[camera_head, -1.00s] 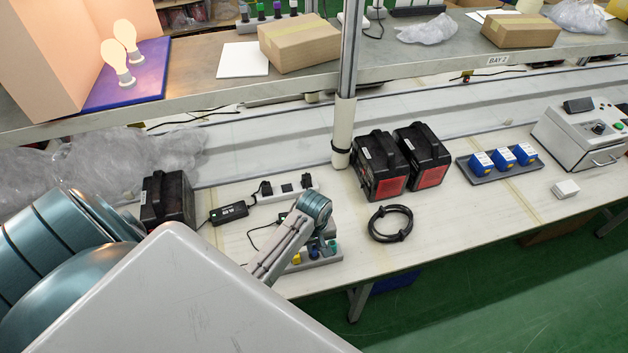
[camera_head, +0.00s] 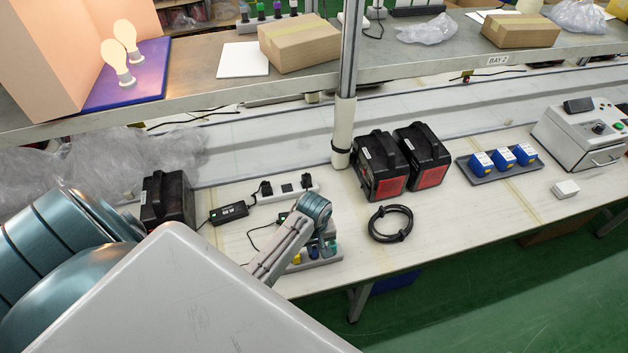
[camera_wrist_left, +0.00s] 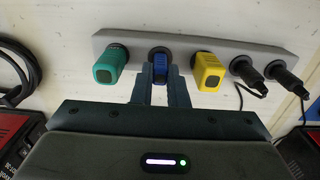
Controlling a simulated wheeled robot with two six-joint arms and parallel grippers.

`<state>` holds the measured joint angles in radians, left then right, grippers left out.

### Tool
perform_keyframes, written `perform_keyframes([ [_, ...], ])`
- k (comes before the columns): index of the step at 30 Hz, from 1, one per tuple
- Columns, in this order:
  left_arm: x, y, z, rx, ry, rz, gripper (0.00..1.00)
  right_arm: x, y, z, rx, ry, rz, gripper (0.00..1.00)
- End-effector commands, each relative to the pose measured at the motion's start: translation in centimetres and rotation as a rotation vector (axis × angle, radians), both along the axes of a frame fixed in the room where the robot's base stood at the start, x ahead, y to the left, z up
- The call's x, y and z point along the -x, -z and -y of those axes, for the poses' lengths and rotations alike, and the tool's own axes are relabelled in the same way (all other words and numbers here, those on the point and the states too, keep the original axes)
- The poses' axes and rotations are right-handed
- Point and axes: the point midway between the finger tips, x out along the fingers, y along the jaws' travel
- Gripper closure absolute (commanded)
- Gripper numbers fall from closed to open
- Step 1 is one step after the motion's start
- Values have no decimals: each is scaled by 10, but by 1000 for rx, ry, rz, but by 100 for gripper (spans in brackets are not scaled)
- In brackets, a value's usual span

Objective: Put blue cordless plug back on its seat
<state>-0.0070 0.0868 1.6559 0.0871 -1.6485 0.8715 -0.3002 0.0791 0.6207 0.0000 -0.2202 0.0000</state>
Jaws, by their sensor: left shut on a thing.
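The blue plug (camera_wrist_left: 160,68) is between the two fingers of my left gripper (camera_wrist_left: 160,86), which is shut on it. In the left wrist view, it is at a dark round seat in the grey strip (camera_wrist_left: 225,50), between a green plug (camera_wrist_left: 108,66) and a yellow plug (camera_wrist_left: 209,70). I cannot tell how deep it sits, as the fingers and plug body hide the contact. In the head view, my left wrist hides part of the strip, and the yellow plug (camera_head: 296,257) shows beside it. My right gripper is not in view.
Two black plugs (camera_wrist_left: 262,76) with cords are at the strip's right end in the wrist view. Black power packs (camera_head: 380,166), a coiled cable (camera_head: 390,223) and a white socket strip (camera_head: 290,188) are on the bench.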

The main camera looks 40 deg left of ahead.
Motion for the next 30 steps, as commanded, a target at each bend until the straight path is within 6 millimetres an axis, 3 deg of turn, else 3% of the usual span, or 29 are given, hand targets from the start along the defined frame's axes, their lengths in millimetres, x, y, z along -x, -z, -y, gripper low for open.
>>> perform_keyframes([
  [7,0,1,0,0,0,0,100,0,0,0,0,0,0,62],
  [8,0,1,0,0,0,0,81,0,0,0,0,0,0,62],
  [11,0,1,0,0,0,0,61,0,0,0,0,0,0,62],
  [23,-1,-6,0,0,0,1,61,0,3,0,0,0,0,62],
  [30,-2,-48,0,-1,0,6,61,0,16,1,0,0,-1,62],
])
